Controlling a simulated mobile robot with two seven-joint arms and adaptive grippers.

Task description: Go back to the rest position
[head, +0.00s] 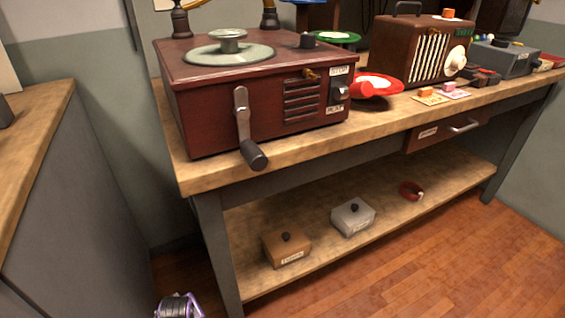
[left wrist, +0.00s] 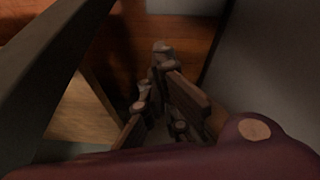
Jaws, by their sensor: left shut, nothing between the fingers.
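My left gripper (left wrist: 158,75) shows in the left wrist view, dark and dim, with its fingers shut and nothing held between them. Behind it in that view are the reddish wood floor (left wrist: 185,35) and a pale wooden surface (left wrist: 85,115). My right gripper shows in neither view.
A workbench (head: 310,137) bears a dark red crank box (head: 200,120), a brown radio (head: 400,55) and a red dish (head: 372,88). Its lower shelf (head: 330,225) holds small lidded boxes. A grey cabinet (head: 85,200) stands at left. The floor (head: 440,270) in front is clear.

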